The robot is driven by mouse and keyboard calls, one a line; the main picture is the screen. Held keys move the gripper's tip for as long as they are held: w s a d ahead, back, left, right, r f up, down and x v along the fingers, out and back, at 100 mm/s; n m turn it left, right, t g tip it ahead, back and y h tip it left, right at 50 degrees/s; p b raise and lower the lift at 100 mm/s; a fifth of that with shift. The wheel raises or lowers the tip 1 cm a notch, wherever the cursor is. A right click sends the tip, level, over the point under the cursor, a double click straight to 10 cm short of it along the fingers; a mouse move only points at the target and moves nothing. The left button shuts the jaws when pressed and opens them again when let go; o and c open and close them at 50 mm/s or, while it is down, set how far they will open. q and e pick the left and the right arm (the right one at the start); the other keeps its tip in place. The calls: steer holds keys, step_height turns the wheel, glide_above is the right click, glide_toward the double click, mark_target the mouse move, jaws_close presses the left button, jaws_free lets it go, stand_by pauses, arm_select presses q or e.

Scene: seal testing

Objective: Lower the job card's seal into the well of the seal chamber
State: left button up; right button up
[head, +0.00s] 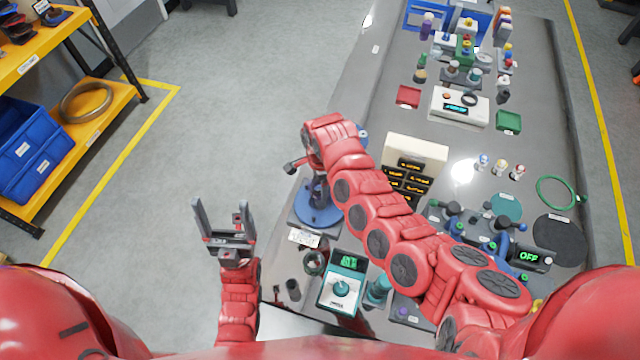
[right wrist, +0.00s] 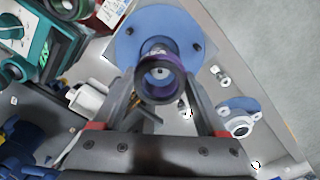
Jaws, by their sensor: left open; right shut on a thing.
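A dark purple ring-shaped seal (right wrist: 160,98) sits between the fingertips of my right gripper (right wrist: 163,82) in the right wrist view. The gripper is shut on it. Beyond the seal is a round blue flange with bolts (right wrist: 126,48), likely the seal chamber; the ring overlaps its middle. I cannot tell the gap between them. In the head view the blue round base (head: 318,213) stands below my right wrist, and my arm hides the seal there. My left gripper (head: 221,212) is open and empty, left of the table over the floor.
A teal meter (head: 343,283) stands near the blue base. A cream block (head: 416,150) with dark orange-lettered panels stands right of my right arm. Red (head: 408,96) and green trays (head: 508,121) lie farther back. A yellow shelf (head: 90,100) stands at the left, with clear floor between.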

steer(key=shift+f+b, duration=1.5)
steer(key=shift+f, duration=0.15)
steer(key=shift+f, duration=0.1)
steer(key=shift+f+b, duration=0.95)
steer(key=shift+b, duration=0.1)
steer(key=shift+f+b, duration=0.6)
steer(key=shift+b, duration=0.1)
steer(key=shift+f+b, duration=0.45)
steer(key=shift+f, duration=0.05)
steer(key=o, duration=1.5)
